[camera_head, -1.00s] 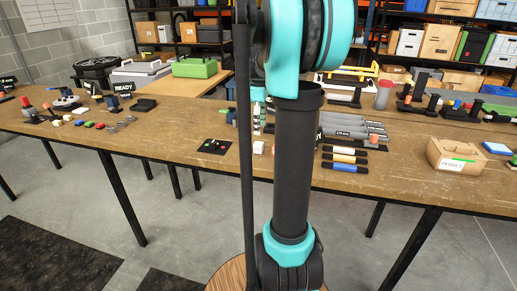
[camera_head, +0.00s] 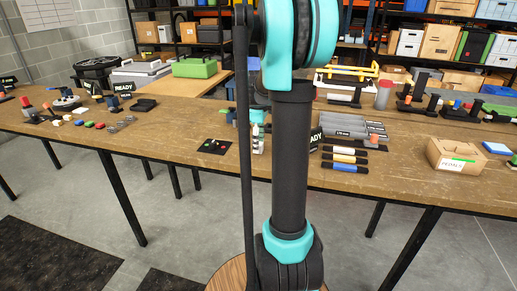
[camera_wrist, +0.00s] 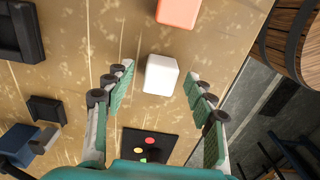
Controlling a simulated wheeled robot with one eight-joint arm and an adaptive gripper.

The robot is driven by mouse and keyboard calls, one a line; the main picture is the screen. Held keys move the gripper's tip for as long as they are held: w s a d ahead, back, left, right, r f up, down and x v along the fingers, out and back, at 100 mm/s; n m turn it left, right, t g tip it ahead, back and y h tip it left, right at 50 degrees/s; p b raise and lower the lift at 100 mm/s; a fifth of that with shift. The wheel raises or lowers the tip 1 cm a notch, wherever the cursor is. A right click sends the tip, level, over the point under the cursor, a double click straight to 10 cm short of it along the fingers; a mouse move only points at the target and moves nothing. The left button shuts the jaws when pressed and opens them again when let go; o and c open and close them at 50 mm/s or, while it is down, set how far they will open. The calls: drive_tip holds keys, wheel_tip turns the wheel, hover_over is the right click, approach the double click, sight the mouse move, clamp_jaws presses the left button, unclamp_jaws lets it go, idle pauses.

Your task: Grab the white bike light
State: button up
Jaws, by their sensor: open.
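A small white block (camera_wrist: 161,74), which I take to be the white bike light, stands on the wooden tabletop in the wrist view. My gripper (camera_wrist: 159,82) is open, with one green-padded finger on each side of the block in the picture. Gaps show on both sides, and I cannot tell how far the fingertips are above the table. In the head view my gripper (camera_head: 257,138) is partly behind my arm, and the white block cannot be made out clearly there.
A black panel with coloured buttons (camera_wrist: 150,146) lies near the block. An orange-red block (camera_wrist: 178,11) is on its other side. Dark parts stand at the left of the wrist view. In the head view, striped bars (camera_head: 345,158) and a cardboard box (camera_head: 457,158) lie to the right.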

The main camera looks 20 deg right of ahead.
drive_tip(key=c, duration=1.3)
drive_tip(key=shift+o, duration=0.2)
drive_tip(key=shift+r, duration=0.15)
